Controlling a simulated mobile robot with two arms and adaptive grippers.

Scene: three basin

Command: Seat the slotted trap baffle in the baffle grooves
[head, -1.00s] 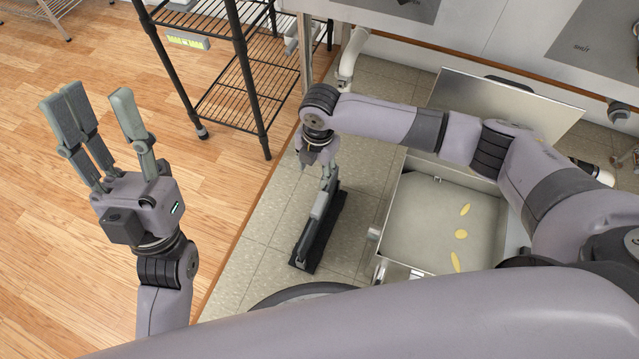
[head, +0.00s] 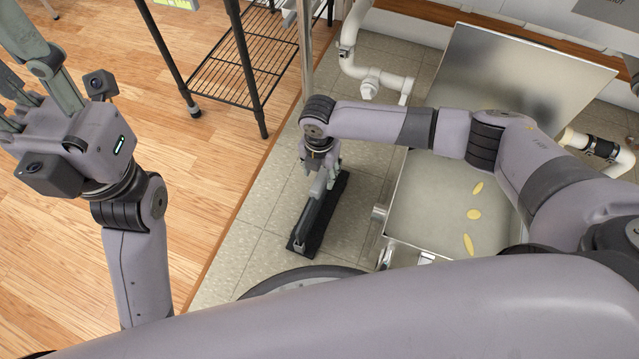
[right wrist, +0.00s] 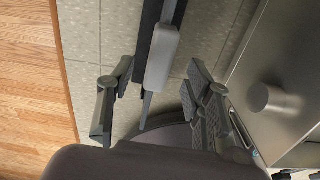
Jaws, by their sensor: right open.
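A long grey plate-like piece, apparently the baffle (head: 317,212), stands on edge on a black strip (head: 338,210) on the tiled floor. My right gripper (head: 321,165) points down over its far end. In the right wrist view the open fingers of the right gripper (right wrist: 160,80) lie either side of a pale grey block (right wrist: 162,58) on this piece, with gaps on both sides. The metal trap box (head: 388,235) stands open to the right; its grooves cannot be made out. My left gripper (head: 25,75) is open and empty at upper left, partly cut off.
The trap's raised lid (head: 530,75) leans behind it. Several yellow bits (head: 474,214) lie inside the box. A black wire shelf (head: 250,65) stands to the left of the strip, and white pipes (head: 375,75) run behind.

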